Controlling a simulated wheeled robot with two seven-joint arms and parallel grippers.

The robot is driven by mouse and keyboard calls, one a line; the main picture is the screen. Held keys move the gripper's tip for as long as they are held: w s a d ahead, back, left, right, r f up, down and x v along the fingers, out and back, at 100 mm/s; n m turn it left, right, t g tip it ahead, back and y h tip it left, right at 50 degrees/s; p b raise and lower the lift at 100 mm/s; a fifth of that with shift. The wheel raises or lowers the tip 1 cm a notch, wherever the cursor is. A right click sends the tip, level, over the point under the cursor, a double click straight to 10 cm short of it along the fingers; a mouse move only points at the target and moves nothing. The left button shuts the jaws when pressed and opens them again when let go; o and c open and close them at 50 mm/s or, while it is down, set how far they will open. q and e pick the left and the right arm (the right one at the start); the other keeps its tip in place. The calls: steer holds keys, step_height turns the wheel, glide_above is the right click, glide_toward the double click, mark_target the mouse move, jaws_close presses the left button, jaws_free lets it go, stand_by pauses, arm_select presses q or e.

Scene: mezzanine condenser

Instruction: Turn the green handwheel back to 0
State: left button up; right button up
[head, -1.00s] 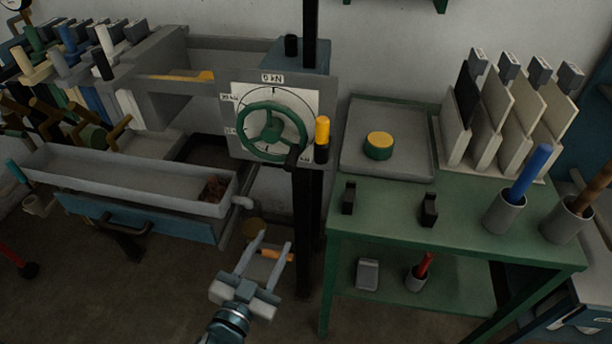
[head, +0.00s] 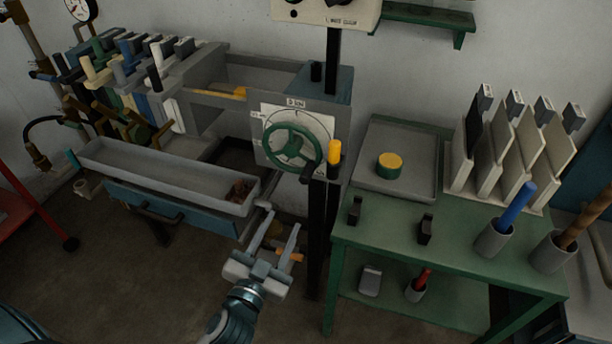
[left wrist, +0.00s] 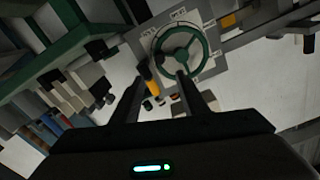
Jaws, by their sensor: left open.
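The green handwheel (head: 292,146) is mounted on a grey panel in front of a white dial plate (head: 318,123) marked in kN. In the head view a label reading 0 kN sits at the top of the dial; I cannot read a pointer position. A yellow-capped knob (head: 334,152) stands at the panel's right edge. My left gripper (head: 279,232) is open and empty, below and in front of the wheel, apart from it. In the left wrist view the wheel (left wrist: 181,52) shows ahead, just beyond the fingertips. My right gripper is not in view.
A long grey trough (head: 160,172) lies left of the wheel. A green bench (head: 470,240) stands right, with a grey tray (head: 405,190) holding a yellow-topped green puck (head: 389,166). A black post (head: 315,230) stands beside my gripper. Floor in front is clear.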

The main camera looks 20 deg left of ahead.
mark_target(302, 185)
arm_select(q)
steer(key=w+p, duration=0.1)
steer(key=w, duration=0.4)
steer(key=w+p, duration=0.2)
steer(key=w, duration=0.3)
steer(key=w+p, duration=0.1)
steer(key=w, duration=0.5)
steer(key=shift+d+r+p, duration=0.1)
steer(key=shift+d+p, duration=0.2)
steer(key=shift+p, duration=0.1)
steer(key=shift+w, duration=0.7)
jaws_close()
